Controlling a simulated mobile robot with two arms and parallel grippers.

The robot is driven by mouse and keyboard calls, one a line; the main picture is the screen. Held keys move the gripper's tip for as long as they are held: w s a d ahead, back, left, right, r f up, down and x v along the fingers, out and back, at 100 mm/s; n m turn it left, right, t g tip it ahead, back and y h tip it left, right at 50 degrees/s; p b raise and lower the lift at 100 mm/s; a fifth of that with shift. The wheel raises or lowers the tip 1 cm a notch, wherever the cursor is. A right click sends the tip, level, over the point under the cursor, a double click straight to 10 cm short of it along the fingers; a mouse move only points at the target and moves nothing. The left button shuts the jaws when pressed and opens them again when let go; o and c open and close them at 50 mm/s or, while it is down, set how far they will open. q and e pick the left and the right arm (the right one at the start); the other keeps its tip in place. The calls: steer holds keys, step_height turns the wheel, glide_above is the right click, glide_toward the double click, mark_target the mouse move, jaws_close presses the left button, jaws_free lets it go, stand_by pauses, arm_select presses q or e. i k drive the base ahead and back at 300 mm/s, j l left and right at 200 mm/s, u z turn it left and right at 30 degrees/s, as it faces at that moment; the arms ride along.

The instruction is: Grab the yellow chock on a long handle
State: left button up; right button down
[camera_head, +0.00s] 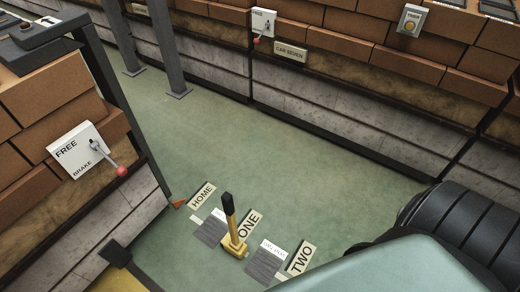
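The yellow chock (234,246) sits on the green floor at the lower middle of the head view. Its long handle (230,222) stands up from it, nearly upright, yellow below with a black grip at the top. The chock is between a dark grey floor pad on its left and the sign reading ONE (249,224) on its right. Neither of my grippers can be made out in this view, and nothing is seen touching the chock or its handle.
A brick-loaded car with a FREE/BRAKE lever plate (77,150) stands at left. Signs HOME (202,195) and TWO (301,259) lie on the floor. A long brick-loaded car labelled CAR SEVEN (290,54) runs along the back. Green floor (270,155) lies clear between.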

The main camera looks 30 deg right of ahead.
mark_target(230, 227)
steer(key=z, duration=0.65)
